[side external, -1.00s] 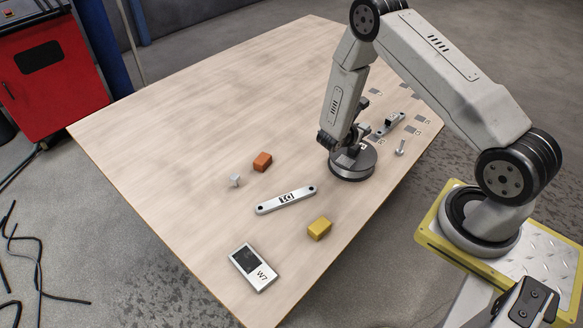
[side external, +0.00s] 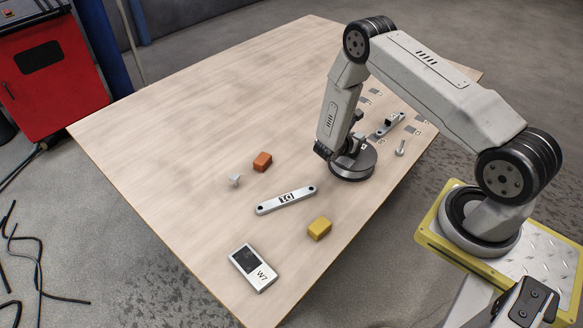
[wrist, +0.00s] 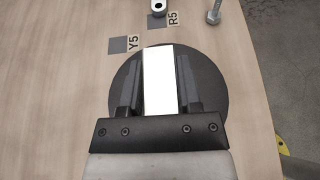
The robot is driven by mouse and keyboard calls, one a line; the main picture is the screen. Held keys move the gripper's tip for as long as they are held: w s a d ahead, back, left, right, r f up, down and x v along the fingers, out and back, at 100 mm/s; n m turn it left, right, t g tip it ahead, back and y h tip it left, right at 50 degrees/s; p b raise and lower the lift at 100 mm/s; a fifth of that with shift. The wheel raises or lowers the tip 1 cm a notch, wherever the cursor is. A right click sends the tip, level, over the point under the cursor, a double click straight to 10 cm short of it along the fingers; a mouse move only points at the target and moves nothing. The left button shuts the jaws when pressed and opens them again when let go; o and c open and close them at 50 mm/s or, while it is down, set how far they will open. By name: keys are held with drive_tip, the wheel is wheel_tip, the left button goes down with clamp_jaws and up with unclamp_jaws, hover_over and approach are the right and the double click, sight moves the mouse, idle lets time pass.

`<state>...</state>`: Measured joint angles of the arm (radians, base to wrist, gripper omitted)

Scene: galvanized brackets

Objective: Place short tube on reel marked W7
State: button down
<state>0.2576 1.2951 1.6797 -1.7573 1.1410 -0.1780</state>
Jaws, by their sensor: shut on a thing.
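My gripper (wrist: 160,82) is shut on a bright white, straight-sided piece (wrist: 160,75); whether it is a tube I cannot tell. In the side view my gripper (side external: 347,160) is low over a round dark-grey disc (side external: 352,174) on the table's right part. The disc also shows beneath the fingers in the wrist view (wrist: 210,85). Whether the white piece touches or belongs to the disc is unclear. A pale rectangular block marked W7 (side external: 263,279), with a dark square panel, lies near the front edge. No reel is clearly recognisable there.
A silver bar (side external: 286,200), yellow block (side external: 319,228), orange block (side external: 262,161) and small pale part (side external: 235,180) lie left of the disc. Behind it are a grey bracket (side external: 390,124), a bolt (side external: 400,148) and grey squares, one tagged Y5 (wrist: 124,44).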

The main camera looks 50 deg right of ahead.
drive_tip(key=shift+f, duration=0.15)
drive_tip(key=shift+c, duration=1.4)
unclamp_jaws()
drive_tip(key=shift+r, duration=0.2)
drive_tip(key=v, duration=1.2)
